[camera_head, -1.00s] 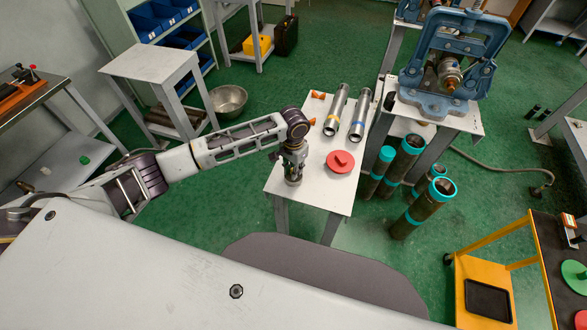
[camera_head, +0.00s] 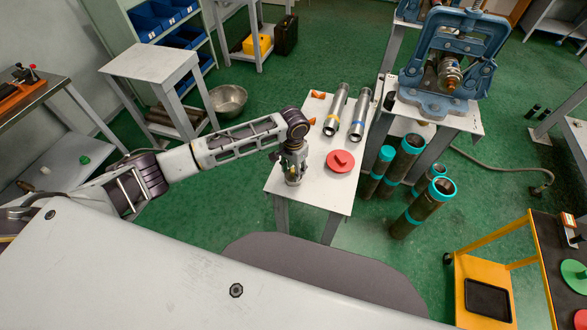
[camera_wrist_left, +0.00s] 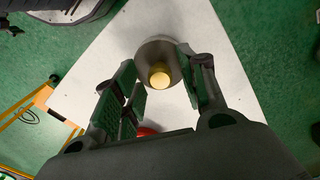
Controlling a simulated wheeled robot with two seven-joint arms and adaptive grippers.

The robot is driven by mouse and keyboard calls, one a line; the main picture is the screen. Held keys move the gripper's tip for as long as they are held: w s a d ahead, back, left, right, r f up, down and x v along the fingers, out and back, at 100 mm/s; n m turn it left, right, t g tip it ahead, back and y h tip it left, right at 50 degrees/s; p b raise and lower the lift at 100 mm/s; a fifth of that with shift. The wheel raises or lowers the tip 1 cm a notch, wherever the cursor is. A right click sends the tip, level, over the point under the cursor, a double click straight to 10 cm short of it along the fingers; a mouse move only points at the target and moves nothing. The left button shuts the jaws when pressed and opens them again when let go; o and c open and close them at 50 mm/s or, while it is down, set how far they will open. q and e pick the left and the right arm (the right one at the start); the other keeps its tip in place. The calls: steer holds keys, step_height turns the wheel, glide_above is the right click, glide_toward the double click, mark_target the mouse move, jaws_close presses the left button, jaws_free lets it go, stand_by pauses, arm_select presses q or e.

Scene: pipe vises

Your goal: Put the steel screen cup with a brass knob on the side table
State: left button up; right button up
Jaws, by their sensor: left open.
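The steel screen cup (camera_wrist_left: 151,49) with its round brass knob (camera_wrist_left: 159,76) stands upright on the white middle table (camera_head: 313,192), near its front left corner. In the head view, my gripper largely hides the cup (camera_head: 293,180). My left gripper (camera_head: 293,170) points down over it. In the left wrist view the fingers of this gripper (camera_wrist_left: 164,80) are spread, one on each side of the cup, and not closed on it. A second white table (camera_head: 152,62) at the left has a bare top. My right gripper is in neither view.
A red disc (camera_head: 340,161) lies close right of my gripper. Two steel tubes (camera_head: 335,110) and small orange pieces lie farther back. A blue pipe vise (camera_head: 450,65) and upright teal-rimmed pipes (camera_head: 424,207) stand right. A metal bowl (camera_head: 228,100) is on the floor between the white tables.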

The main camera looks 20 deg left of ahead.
arm_select(q)
steer(key=shift+r, duration=0.1)
step_height(320, 180, up, 12)
stand_by(0.7)
steer(key=shift+d, duration=0.1)
stand_by(0.4)
